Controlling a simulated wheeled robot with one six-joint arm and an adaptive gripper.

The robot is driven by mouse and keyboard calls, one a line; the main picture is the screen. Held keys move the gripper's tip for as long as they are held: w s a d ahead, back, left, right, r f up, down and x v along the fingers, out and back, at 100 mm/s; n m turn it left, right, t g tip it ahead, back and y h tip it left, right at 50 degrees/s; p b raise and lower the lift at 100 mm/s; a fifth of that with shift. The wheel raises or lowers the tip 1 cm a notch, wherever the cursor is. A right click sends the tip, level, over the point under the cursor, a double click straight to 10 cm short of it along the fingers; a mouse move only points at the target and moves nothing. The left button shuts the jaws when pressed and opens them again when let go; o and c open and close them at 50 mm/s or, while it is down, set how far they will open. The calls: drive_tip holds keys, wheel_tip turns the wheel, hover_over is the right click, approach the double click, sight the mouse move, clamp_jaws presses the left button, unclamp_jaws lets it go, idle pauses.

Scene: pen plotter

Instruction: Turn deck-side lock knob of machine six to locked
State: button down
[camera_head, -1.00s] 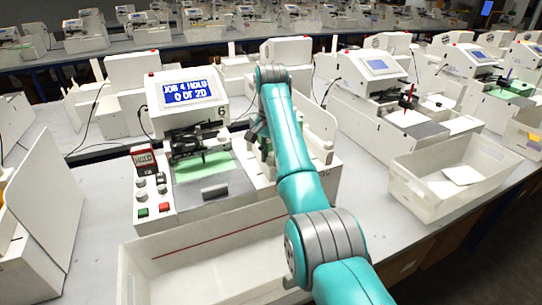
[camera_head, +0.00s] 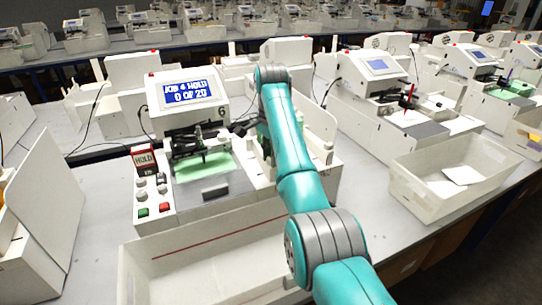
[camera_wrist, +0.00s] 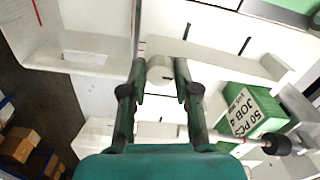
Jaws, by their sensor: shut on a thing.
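Machine six (camera_head: 190,128), a white plotter numbered 6, stands in the middle of the head view. Its screen (camera_head: 190,92) reads "JOB 4 HOLD 0 OF 20". My gripper (camera_wrist: 161,73) reaches down at the machine's right side. In the wrist view its two dark fingers are shut on a short white round knob (camera_wrist: 161,71). In the head view my arm hides this knob and most of the gripper. I cannot read any lock marking at the knob.
A green box (camera_wrist: 248,108) labelled "50 PCS JOB 4" is close to my right finger in the wrist view, with a dark-ended rod (camera_wrist: 278,145) below it. A white bin (camera_head: 205,250) stands before the machine, and another bin (camera_head: 455,180) stands to the right.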

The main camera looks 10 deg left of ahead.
drive_tip(key=c, duration=0.9)
unclamp_jaws()
drive_tip(key=shift+o, duration=0.2)
